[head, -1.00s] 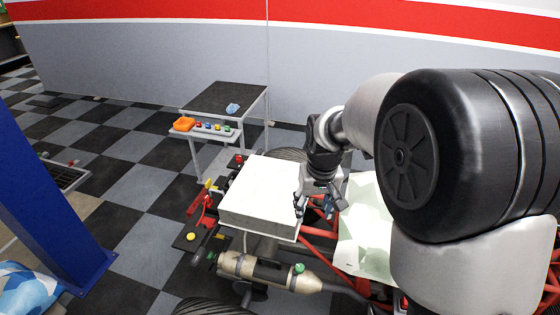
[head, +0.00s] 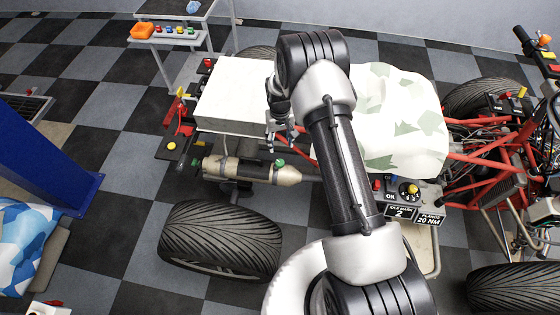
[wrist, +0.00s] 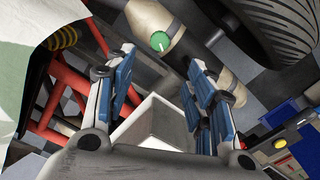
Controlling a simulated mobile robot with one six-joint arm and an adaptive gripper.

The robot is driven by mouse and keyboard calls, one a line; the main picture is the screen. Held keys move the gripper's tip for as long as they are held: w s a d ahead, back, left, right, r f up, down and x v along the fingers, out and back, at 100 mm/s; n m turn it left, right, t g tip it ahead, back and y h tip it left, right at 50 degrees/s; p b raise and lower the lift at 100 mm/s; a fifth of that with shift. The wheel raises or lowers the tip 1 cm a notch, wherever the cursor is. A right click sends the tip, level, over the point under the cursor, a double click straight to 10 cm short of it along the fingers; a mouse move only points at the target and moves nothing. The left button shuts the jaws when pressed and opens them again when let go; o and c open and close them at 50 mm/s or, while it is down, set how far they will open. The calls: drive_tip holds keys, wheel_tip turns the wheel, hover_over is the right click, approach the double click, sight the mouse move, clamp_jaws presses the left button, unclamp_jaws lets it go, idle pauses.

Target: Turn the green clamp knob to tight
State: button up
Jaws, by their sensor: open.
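The green clamp knob (head: 281,163) sits on the right part of a tan, pipe-like cylinder (head: 222,169) on the near side of the vehicle. In the wrist view the knob (wrist: 160,41) is a round green cap with a pale line on its face. My gripper (head: 284,138) is by the right end of the white box, just behind the knob in the head view. In the wrist view its blue-padded fingers (wrist: 161,65) are apart and empty. The knob lies beyond the fingertips, between their lines, and nothing touches it.
The white box (head: 235,92) stands left of my gripper. A pale patterned cover (head: 405,120) lies over the vehicle to the right. Red frame tubes (wrist: 75,85) are close to the left finger. A large tyre (head: 222,236) is at the front. A small cart (head: 178,37) stands behind.

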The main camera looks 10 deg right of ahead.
sight(280, 162)
wheel_tip(280, 162, down, 14)
drive_tip(key=b, duration=0.3)
drive_tip(key=shift+r, duration=0.1)
drive_tip(key=c, duration=1.1)
